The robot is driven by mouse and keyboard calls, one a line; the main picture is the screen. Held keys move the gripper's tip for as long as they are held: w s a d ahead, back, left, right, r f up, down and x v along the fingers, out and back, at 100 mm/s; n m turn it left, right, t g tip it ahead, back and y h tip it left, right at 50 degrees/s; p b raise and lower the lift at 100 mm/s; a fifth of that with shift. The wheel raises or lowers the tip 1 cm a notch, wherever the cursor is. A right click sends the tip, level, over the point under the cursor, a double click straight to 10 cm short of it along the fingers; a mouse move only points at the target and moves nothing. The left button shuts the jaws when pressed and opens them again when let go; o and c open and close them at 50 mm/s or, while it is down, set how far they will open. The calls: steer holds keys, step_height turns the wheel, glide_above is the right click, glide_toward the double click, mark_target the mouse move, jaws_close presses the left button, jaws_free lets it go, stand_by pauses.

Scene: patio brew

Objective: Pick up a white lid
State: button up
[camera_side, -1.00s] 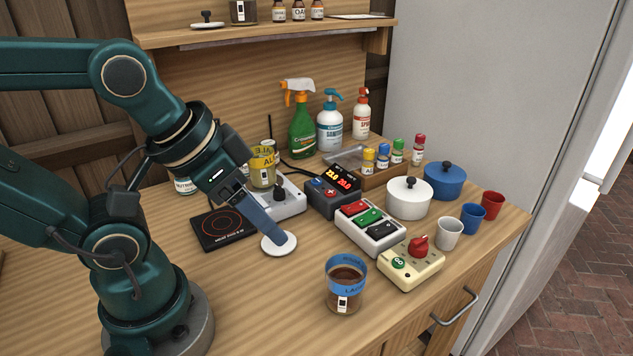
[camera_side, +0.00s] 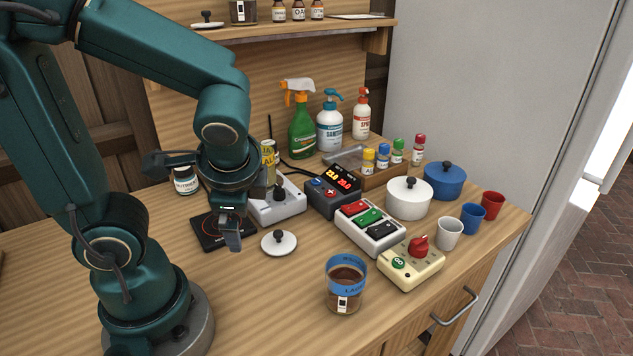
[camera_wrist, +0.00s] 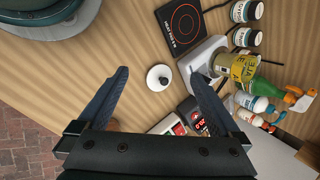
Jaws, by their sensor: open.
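A white lid (camera_side: 279,242) with a dark knob lies flat on the wooden table, in front of the black hot plate. It also shows in the wrist view (camera_wrist: 159,78), near the picture's middle. My gripper (camera_side: 234,246) points down over the front edge of the hot plate, left of the lid and apart from it. In the wrist view my gripper (camera_wrist: 158,75) is open, with its two fingers spread to either side of the lid and nothing held.
The black hot plate (camera_side: 208,237) and a white-and-grey device (camera_side: 290,206) stand behind the lid. A jar of brown contents (camera_side: 345,293) is at the front right. A three-button box (camera_side: 382,236) and white pot (camera_side: 409,203) stand further right. Table left of the lid is clear.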

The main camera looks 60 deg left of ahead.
mark_target(278, 240)
steer(key=w+f+m+t+y, duration=0.1)
steer(key=w+f+m+y, duration=0.1)
steer(key=m, duration=0.3)
steer(key=w+f+m+t+y, duration=0.1)
steer(key=f+m+y, duration=0.1)
steer(key=m, duration=0.3)
steer(key=w+d+f+m+t+y, duration=0.1)
steer(key=w+f+m+t+y, duration=0.1)
steer(key=f+m, duration=0.2)
steer(key=shift+w+f+m, duration=0.3)
steer(key=shift+w+m, duration=0.05)
steer(key=shift+m, duration=0.65)
steer(key=shift+s+d+f+m+t, duration=0.25)
steer(key=shift+s+f+m+t, duration=0.15)
steer(key=shift+f+m, duration=0.35)
steer(key=shift+x, duration=2.45)
steer(key=shift+r, duration=0.15)
steer(key=shift+c, duration=0.3)
steer(key=c, duration=1)
